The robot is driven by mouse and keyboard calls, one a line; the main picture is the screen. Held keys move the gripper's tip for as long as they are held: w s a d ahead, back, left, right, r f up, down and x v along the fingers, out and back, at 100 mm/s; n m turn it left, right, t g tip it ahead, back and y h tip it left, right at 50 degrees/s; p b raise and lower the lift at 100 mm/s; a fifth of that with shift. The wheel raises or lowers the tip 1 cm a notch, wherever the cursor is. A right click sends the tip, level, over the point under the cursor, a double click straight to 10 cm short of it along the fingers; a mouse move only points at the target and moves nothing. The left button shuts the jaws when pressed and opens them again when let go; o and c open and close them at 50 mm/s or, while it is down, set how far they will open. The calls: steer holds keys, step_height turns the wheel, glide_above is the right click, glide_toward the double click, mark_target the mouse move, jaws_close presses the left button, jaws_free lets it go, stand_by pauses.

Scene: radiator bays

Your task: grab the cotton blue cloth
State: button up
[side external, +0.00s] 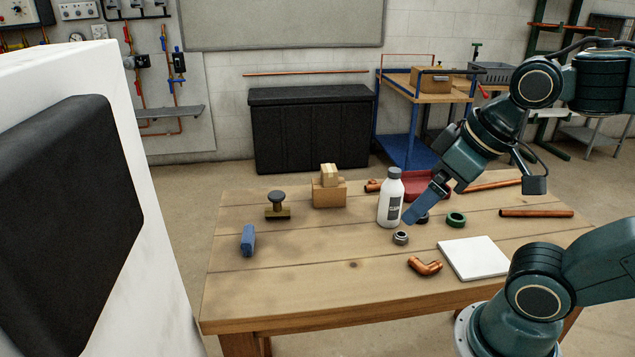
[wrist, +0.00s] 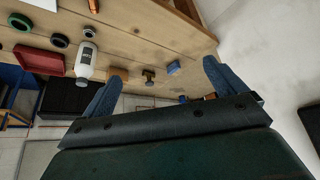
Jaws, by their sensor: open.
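The blue cloth (side external: 248,240) is a small folded block on the left part of the wooden table in the side external view. In the wrist view the cloth (wrist: 173,67) lies near the table's edge, between the directions of the two fingers. My gripper (side external: 411,219) is to the right of the cloth, above the table beside the white bottle, and well apart from the cloth. In the wrist view its blue fingers (wrist: 160,78) are spread wide with nothing between them. Part of the gripper is hidden from the side by its near finger.
A white bottle (side external: 390,205) stands close to my gripper. A brass stamp-like tool (side external: 278,211) and cardboard boxes (side external: 328,195) stand behind the cloth. A metal ring (side external: 400,238), copper elbow (side external: 425,267) and white tile (side external: 474,258) lie at right. The table's front left is clear.

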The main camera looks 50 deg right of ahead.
stand_by(0.3)
steer(key=w, duration=0.1)
steer(key=n+g+y, duration=0.1)
steer(key=n+g, duration=0.3)
steer(key=n, duration=0.4)
glide_above(248, 234)
steer(key=s+d, duration=0.1)
step_height(248, 234, down, 14)
steer(key=shift+s+d+f, duration=0.15)
steer(key=shift+f, duration=0.05)
steer(key=shift+w+a+f, duration=0.15)
steer(key=shift+f, duration=1.25)
steer(key=shift+w+a+f, duration=0.1)
steer(key=shift+w+f, duration=0.05)
steer(key=shift+f, duration=1.3)
steer(key=shift+w+a+f, duration=0.15)
steer(key=shift+f, duration=1.25)
